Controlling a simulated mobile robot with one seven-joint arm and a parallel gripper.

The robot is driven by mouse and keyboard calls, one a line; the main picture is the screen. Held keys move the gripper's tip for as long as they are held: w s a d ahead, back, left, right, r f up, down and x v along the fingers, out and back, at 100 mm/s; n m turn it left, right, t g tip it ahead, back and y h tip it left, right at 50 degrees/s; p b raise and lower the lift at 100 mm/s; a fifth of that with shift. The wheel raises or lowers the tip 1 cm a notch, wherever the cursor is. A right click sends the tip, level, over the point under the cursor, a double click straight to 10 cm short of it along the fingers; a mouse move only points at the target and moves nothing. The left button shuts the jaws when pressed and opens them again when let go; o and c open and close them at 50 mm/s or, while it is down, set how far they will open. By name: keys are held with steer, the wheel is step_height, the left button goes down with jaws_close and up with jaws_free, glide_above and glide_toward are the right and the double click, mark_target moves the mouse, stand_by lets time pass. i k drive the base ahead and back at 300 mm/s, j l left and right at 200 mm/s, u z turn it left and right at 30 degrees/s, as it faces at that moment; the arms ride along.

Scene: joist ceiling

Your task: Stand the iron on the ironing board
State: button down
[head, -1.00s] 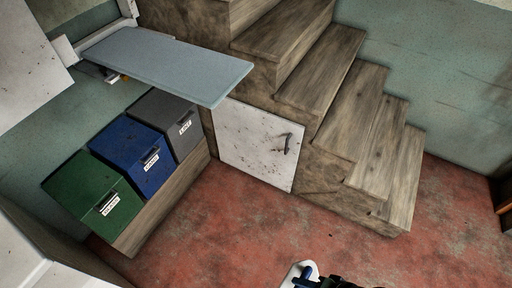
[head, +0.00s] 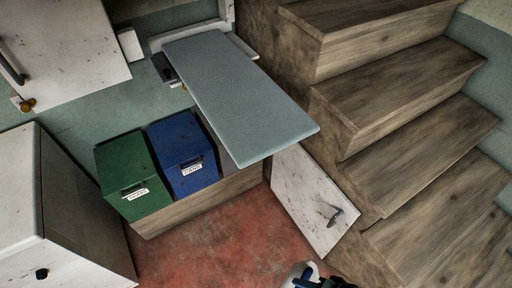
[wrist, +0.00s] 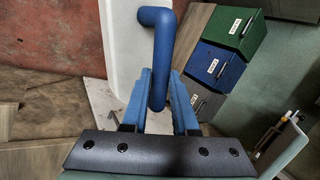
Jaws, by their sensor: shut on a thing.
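The ironing board (head: 235,95) has a grey-blue cover and juts out level from the wall in the head view. Its top looks bare. The iron has a white body and a blue handle. It shows partly at the bottom edge of the head view (head: 298,272), in front of the board and apart from it. In the wrist view my gripper (wrist: 158,98) is shut on the iron's blue handle (wrist: 157,50), with the white body (wrist: 121,40) beyond. Much of the iron is cut off or hidden.
A green bin (head: 130,172) and a blue bin (head: 184,155) stand on a wooden base left of and below the board. Wooden stairs (head: 400,90) rise at right, with a white door (head: 312,205) below. A white cabinet (head: 75,225) stands at left. Red floor (head: 215,245) is clear.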

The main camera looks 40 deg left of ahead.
mark_target(242, 95)
steer(key=i+l+u, duration=0.2)
steer(key=u, duration=0.25)
steer(key=i+l+u, duration=0.15)
steer(key=u, duration=0.3)
steer(key=i+l+u, duration=0.1)
steer(key=l+u, duration=0.75)
steer(key=l, duration=0.2)
steer(key=l+u, duration=0.45)
steer(key=l, duration=0.2)
